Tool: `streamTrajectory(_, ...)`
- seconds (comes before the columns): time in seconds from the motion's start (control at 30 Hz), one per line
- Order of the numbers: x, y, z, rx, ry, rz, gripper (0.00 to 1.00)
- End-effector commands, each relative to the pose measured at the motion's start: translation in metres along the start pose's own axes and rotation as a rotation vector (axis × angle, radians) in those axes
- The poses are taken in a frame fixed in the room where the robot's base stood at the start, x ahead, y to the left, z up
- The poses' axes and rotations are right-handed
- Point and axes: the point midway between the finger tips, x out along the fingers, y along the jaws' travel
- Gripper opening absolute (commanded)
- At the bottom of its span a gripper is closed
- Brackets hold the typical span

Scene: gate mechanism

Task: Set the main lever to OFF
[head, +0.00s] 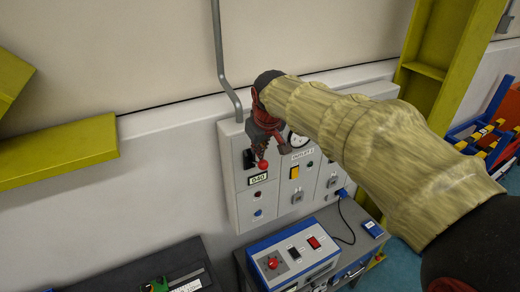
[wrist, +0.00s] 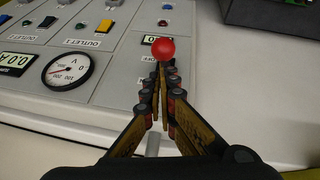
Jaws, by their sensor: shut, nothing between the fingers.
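The main lever shows as a round red knob (head: 263,165) on the upper left of the grey wall panel (head: 238,212). In the wrist view the red knob (wrist: 163,48) sits just beyond my fingertips, near the middle. My gripper (head: 262,152) is shut and empty, in front of the panel, with its tips just above the knob in the head view. The two fingers lie together in the wrist view (wrist: 160,68). I cannot tell whether the tips touch the knob.
The panel also has a round dial (wrist: 69,71), a yellow switch (head: 295,172) and small buttons. A blue-edged control box (head: 293,262) stands below it. A grey conduit (head: 222,60) runs down the wall above. A yellow beam (head: 60,157) is at left.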

Motion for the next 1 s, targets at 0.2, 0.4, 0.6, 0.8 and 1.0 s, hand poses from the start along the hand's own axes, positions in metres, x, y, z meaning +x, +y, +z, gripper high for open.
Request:
streamTrajectory(0.2, 0.004, -0.001, 0.006, 0.005, 0.033, 0.005, 0.0)
streamTrajectory(0.4, 0.003, -0.001, 0.008, 0.007, 0.049, 0.007, 0.0)
streamTrajectory(0.6, 0.004, -0.002, 0.011, 0.009, 0.069, 0.01, 0.0)
streamTrajectory(0.8, 0.005, -0.002, 0.014, 0.013, 0.091, 0.013, 0.0)
streamTrajectory(1.0, 0.008, -0.004, 0.019, 0.018, 0.122, 0.017, 0.0)
